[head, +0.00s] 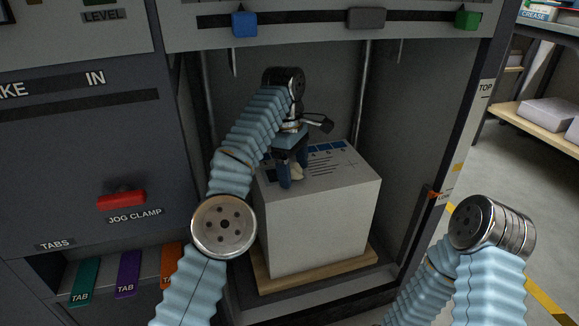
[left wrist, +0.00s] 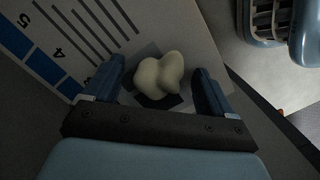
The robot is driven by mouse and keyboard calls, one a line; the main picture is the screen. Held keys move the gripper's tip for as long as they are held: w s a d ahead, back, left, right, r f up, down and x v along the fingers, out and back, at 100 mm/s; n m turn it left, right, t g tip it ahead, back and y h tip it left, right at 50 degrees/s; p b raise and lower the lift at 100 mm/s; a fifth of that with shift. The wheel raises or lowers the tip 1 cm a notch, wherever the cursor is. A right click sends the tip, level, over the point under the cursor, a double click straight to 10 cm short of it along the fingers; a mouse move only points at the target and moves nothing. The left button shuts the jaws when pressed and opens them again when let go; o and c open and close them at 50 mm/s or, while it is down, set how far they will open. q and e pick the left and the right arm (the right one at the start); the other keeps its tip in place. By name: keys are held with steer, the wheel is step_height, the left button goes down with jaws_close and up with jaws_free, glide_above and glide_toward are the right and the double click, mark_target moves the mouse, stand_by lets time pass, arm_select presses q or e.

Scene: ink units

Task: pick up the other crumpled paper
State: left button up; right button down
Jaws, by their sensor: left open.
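A crumpled paper (left wrist: 160,75), a pale cream lump, lies on the printed top of a white block between the fingers of my left gripper in the left wrist view. In the head view the paper (head: 297,172) shows as a small pale piece beside the blue fingers. My left gripper (head: 291,180) is open and points down at the block's top; in the left wrist view its fingers (left wrist: 158,90) stand on both sides of the paper with gaps. My right arm comes in at the lower right of the head view; its gripper is not clearly visible. No second crumpled paper shows.
The white block (head: 318,228) stands on a wooden board (head: 315,279) inside a dark cabinet bay with close side walls. A red jog clamp handle (head: 121,198) and coloured tabs (head: 127,274) are at the left. Open floor and shelves (head: 545,118) are at the right.

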arm_select(q)
steer(key=c, duration=1.2)
steer(key=shift+o, duration=0.2)
arm_select(e)
steer(key=shift+s+r, duration=0.1)
